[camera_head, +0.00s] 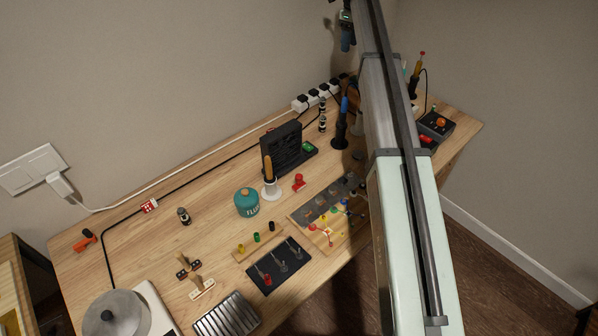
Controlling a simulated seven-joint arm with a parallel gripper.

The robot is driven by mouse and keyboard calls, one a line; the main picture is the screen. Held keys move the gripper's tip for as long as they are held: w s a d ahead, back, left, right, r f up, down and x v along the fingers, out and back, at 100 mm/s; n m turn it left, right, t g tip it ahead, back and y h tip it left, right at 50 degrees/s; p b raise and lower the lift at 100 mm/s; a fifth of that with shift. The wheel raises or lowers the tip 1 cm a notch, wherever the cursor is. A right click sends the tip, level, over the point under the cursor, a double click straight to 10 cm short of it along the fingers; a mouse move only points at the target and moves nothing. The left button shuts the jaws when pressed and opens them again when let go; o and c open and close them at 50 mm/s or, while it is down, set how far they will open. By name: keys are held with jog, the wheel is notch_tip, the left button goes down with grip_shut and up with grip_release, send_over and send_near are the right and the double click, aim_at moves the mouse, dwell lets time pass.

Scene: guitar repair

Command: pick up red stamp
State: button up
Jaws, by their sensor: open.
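A small red piece with a rounded knob on a wider base, which looks like the red stamp (298,182), stands upright on the wooden workbench (215,210). It is just right of a white round holder with a wooden-handled tool, and in front of a black case. Nothing covers it. My pale arm runs up the right side of the view, well apart from the stamp. I cannot make out my gripper or its fingers.
A teal tin (246,203) and the white holder (271,191) stand left of the stamp. The open black case (283,148) is behind it. A tray of small parts (310,215) lies front right, and a black tool mat (281,266) in front. The bench's left middle is mostly clear.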

jog(key=s+a+n, duration=0.4)
jog(key=s+a, duration=0.1)
jog(key=s, duration=0.6)
jog(key=s+a+n, duration=0.4)
jog(key=s+a, duration=0.2)
jog(key=s, duration=0.5)
jog(key=n, duration=0.7)
send_over(299, 176)
jog(key=shift+a+f, duration=0.15)
jog(key=shift+f, duration=5.1)
jog(key=shift+a+f, duration=0.1)
jog(key=shift+f, duration=5.1)
jog(key=shift+d+f, duration=0.2)
jog(key=shift+f, duration=2.45)
jog(key=shift+c, duration=0.3)
grip_shut()
